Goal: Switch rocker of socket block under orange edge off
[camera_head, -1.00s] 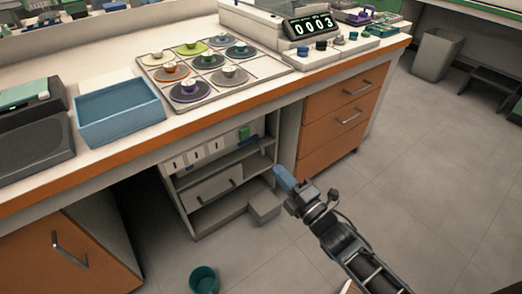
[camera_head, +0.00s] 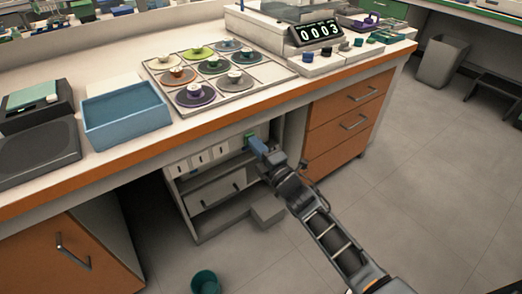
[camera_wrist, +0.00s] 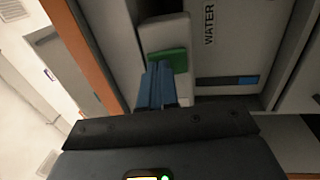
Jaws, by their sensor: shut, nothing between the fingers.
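The socket block is a row of pale plates (camera_head: 202,156) under the counter's orange edge (camera_head: 112,169). In the wrist view, one pale plate (camera_wrist: 164,32) carries a green rocker (camera_wrist: 172,58); the rocker also shows in the head view (camera_head: 249,136). My gripper (camera_head: 256,147) has blue fingers, shut and empty, and reaches under the edge. In the wrist view, the fingertips (camera_wrist: 158,72) overlap the lower left part of the green rocker and hide it. I cannot tell whether they touch it. The orange edge (camera_wrist: 82,50) runs along the left of the wrist view.
A panel marked WATER (camera_wrist: 225,55) is right of the rocker in the wrist view. A grey shelf unit with a drawer (camera_head: 216,186) stands below the sockets, with orange drawers (camera_head: 342,125) to the right.

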